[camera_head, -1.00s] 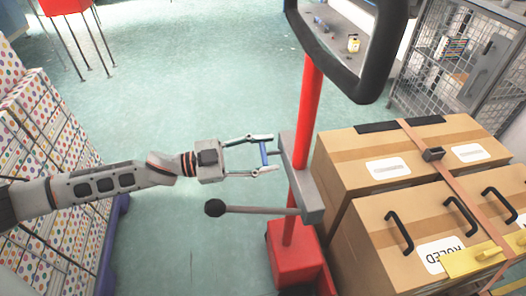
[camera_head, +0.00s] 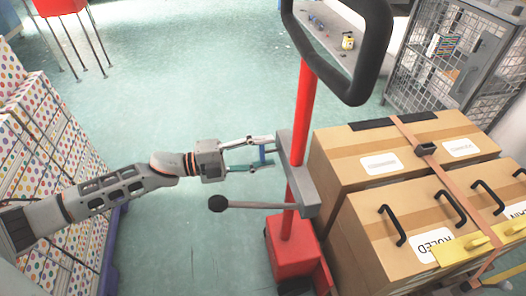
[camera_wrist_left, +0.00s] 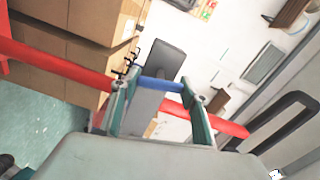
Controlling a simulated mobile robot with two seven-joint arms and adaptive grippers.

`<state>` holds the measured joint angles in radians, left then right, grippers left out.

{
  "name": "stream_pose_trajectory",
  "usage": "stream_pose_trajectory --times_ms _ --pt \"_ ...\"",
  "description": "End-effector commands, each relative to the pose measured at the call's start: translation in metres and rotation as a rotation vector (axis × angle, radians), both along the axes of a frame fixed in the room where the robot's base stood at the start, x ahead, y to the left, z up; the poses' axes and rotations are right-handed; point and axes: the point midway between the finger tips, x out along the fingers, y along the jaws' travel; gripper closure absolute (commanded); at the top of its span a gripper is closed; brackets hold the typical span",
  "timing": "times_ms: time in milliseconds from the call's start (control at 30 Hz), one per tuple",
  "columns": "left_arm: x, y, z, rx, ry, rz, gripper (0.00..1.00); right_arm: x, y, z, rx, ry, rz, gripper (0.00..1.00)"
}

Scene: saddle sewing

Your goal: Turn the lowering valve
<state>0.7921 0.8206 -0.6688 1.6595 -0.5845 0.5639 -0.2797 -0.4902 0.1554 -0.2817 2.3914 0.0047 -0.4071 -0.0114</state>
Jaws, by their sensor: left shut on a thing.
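The lowering valve shows as a small blue bar (camera_head: 262,155) on the grey head block (camera_head: 297,165) of a red lifting truck. My left gripper (camera_head: 268,152) reaches in from the left and is shut on the blue bar, with one finger at each end of it. In the left wrist view the blue bar (camera_wrist_left: 162,85) spans between the two green-grey fingers (camera_wrist_left: 160,100). The grey block is partly hidden behind them there. My right gripper is not in view.
A grey lever with a black ball (camera_head: 217,204) sticks out left below my gripper. The red post (camera_head: 307,105) carries a black loop handle (camera_head: 375,60). Strapped cardboard boxes (camera_head: 375,140) stand right. Dotted boxes (camera_head: 50,130) stand left. Open floor (camera_head: 190,90) lies beyond.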

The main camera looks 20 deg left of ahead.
Motion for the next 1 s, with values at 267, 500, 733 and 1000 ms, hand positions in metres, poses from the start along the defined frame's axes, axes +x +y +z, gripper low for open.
stream_pose_trajectory --times_ms 267,500,733,1000 --pt "-0.0008 -0.0006 -0.0012 0.065 -0.097 -0.001 0.77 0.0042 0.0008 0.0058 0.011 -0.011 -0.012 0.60" --pt "-0.0006 -0.0006 -0.0010 0.086 -0.128 -0.001 0.77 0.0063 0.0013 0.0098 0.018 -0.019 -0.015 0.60" --pt "-0.0005 -0.0006 -0.0009 0.088 -0.130 -0.001 0.77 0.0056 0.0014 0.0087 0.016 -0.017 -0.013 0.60" --pt "-0.0004 -0.0004 -0.0008 0.087 -0.129 -0.001 0.38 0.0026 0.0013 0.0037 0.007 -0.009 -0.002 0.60"
